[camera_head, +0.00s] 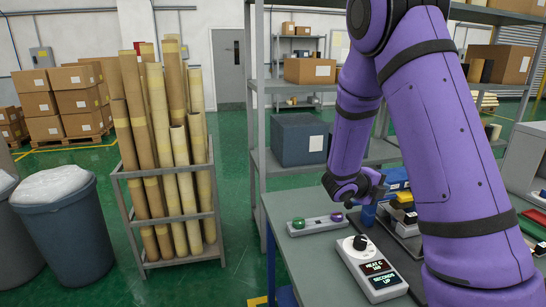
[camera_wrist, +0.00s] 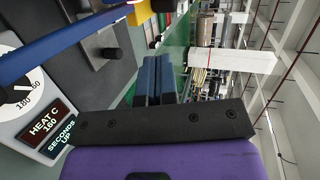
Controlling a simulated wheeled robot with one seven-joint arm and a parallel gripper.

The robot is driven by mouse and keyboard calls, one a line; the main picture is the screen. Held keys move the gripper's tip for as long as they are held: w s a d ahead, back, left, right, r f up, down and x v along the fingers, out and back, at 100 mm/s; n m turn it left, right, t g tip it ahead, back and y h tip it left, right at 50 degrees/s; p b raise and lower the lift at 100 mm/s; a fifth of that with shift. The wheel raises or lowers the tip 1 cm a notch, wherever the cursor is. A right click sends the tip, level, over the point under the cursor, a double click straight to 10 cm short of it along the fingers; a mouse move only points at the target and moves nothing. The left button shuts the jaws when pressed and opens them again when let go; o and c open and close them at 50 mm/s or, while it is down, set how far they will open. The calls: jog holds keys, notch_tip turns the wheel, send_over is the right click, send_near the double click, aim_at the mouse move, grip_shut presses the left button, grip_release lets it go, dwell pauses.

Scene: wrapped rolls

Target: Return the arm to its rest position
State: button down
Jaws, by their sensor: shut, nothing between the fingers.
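My purple arm (camera_head: 440,130) fills the right of the head view, with its forearm hanging down over the grey workbench (camera_head: 325,270). My gripper (camera_head: 368,214) is low at the end of it, above the bench behind the dial box. In the wrist view its two blue fingers (camera_wrist: 154,78) lie side by side, closed together with nothing between them. Part of the bench behind my arm is hidden.
A white dial box (camera_head: 372,268) with a lit display sits on the bench, and also shows in the wrist view (camera_wrist: 25,105). A grey button strip (camera_head: 316,225) lies behind it. A roll rack (camera_head: 165,190), bins (camera_head: 65,225) and shelving (camera_head: 257,120) stand around.

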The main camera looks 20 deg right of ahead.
jog(key=s+a+r+n+t+y, duration=0.1)
jog(key=s+a+r+n+y, duration=0.3)
jog(key=n, duration=0.7)
jog(key=s+a+r+n+t+y, duration=0.1)
jog(key=s+a+r+n+y, duration=0.4)
jog(key=s+a+r+n, duration=0.4)
jog(key=s+a+r+n+t+y, duration=0.1)
jog(key=s+a+r+n+y, duration=0.4)
jog(key=s+a+n, duration=0.4)
jog(key=s+r+n, duration=0.1)
jog(key=s+n, duration=0.3)
jog(key=n, duration=0.1)
jog(key=shift+a+r, duration=0.15)
jog(key=shift+r, duration=0.2)
